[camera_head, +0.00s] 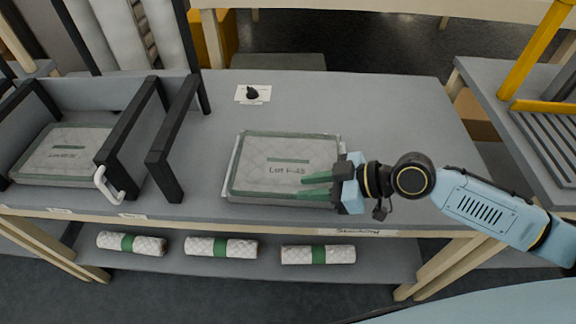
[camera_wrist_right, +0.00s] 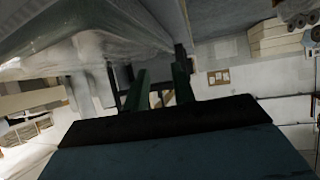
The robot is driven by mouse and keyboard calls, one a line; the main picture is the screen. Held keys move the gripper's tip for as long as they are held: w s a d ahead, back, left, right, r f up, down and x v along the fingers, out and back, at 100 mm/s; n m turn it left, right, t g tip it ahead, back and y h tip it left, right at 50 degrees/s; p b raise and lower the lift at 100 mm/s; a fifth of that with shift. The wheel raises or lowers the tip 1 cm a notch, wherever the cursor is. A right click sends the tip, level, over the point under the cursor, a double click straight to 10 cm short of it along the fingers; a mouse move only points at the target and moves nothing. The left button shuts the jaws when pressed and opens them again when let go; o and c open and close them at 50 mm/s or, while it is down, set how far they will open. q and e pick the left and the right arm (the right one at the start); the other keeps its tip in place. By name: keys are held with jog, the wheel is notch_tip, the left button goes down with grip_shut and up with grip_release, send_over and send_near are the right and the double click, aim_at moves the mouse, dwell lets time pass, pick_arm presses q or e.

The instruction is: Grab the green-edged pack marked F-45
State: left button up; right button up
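A flat, clear-wrapped quilted white pack with green edges (camera_head: 265,165) lies on the grey table. Its label seems to read Lot F-45, though the small print is hard to read. My right gripper (camera_head: 304,187) reaches in from the right, its two green fingers apart over the pack's front right part. In the right wrist view the fingers (camera_wrist_right: 160,88) are apart with nothing between them, and the wrapped pack (camera_wrist_right: 85,35) fills the upper left. I cannot tell whether the fingers touch it. My left gripper is not in view.
A similar pack (camera_head: 65,152) lies in a black-framed rack at the left. A white card with a small black object (camera_head: 253,94) lies behind the pack. Three green-banded rolls (camera_head: 221,247) lie on the lower shelf. The table's back right is clear.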

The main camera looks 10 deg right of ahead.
aim_at(279, 193)
jog(key=x, duration=0.5)
jog(key=shift+a+f, duration=0.1)
jog(key=shift+f, duration=0.25)
jog(key=shift+w+a+f, duration=0.1)
jog(key=shift+a+f, duration=0.1)
jog(key=shift+a, duration=0.1)
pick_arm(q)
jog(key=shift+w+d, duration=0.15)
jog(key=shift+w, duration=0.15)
pick_arm(e)
grip_shut()
